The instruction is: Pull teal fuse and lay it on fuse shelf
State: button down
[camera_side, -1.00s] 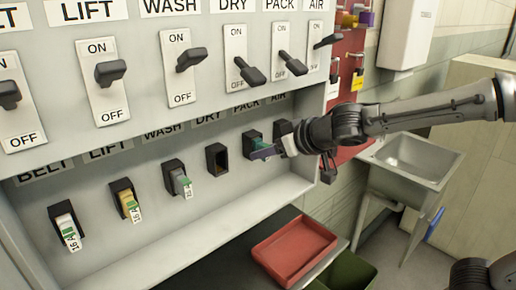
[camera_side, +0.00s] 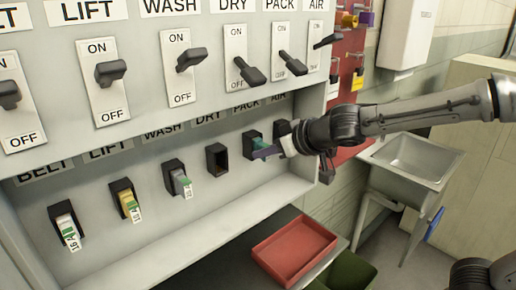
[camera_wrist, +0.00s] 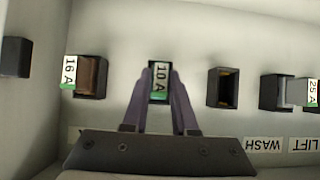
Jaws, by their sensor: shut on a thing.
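The teal fuse (camera_side: 256,143) sits in the dark PACK socket on the grey panel in the side view. In the wrist view it shows a "10 A" label (camera_wrist: 160,75) between the fingertips. My gripper (camera_side: 266,151) is shut on the fuse, and its purple-grey fingers (camera_wrist: 157,90) lie on both sides of it. The fuse appears to be still in the socket; how deep it sits is hidden. A pale ledge (camera_side: 215,215) runs along the panel below the sockets and is bare; I cannot tell whether it is the fuse shelf.
The DRY socket (camera_side: 217,160) beside the fuse is empty; it also shows in the wrist view (camera_wrist: 226,87). Another fuse (camera_wrist: 85,75), "16 A", stands close on the other side. Switches (camera_side: 252,72) jut out above. A red tray (camera_side: 293,252) lies below the ledge.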

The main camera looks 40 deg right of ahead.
jog(key=shift+s, duration=0.15)
jog(key=shift+s, duration=2.85)
jog(key=shift+s, duration=2.05)
